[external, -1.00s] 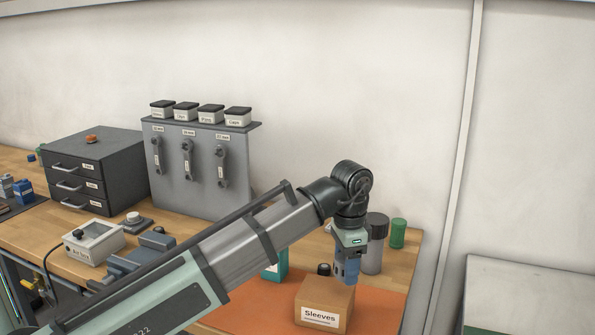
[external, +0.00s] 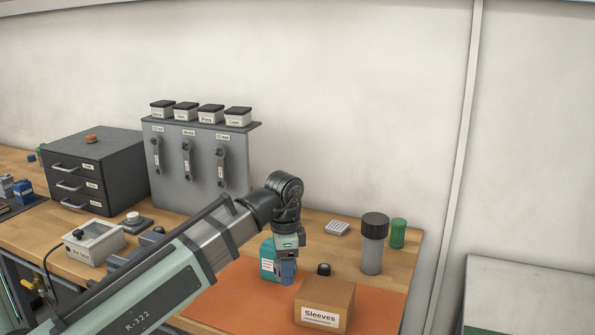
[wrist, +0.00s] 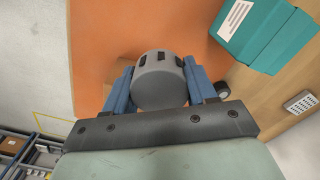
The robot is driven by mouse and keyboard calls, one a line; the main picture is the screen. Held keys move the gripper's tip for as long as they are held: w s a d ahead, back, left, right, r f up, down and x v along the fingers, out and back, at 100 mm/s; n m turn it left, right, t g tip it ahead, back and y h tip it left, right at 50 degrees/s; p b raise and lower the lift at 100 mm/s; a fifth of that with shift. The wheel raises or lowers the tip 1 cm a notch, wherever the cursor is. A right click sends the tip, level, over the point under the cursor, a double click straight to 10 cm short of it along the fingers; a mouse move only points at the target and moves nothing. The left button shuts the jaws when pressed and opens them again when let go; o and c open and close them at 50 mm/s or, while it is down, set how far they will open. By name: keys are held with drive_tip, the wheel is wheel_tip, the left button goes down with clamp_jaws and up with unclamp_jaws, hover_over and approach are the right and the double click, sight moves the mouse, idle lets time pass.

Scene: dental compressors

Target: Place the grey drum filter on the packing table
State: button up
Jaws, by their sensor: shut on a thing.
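The grey drum filter (wrist: 160,82) is a short grey cylinder with dark slots around its rim. In the wrist view it sits between the blue fingers of my gripper (wrist: 160,88), which is shut on it. In the external view my gripper (external: 288,275) is over the orange mat, in front of the teal box and left of the Sleeves box; the filter cannot be made out there. A pale-topped table (external: 530,285) stands at the lower right; I cannot tell whether it is the packing table.
The wooden bench (external: 400,245) carries the orange mat (external: 235,293), the teal box (external: 267,260), the Sleeves box (external: 325,302), a small black knob (external: 323,269), a grey canister with a dark lid (external: 372,255) and a green jar (external: 398,233). A grey rack (external: 195,170) stands behind.

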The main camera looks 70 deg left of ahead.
sight(286, 303)
drive_tip(key=shift+f, duration=3.8)
drive_tip(key=shift+f, duration=0.1)
drive_tip(key=o, duration=1)
drive_tip(key=shift+o, duration=0.2)
drive_tip(key=shift+o, duration=0.2)
drive_tip(key=shift+r, duration=6.15)
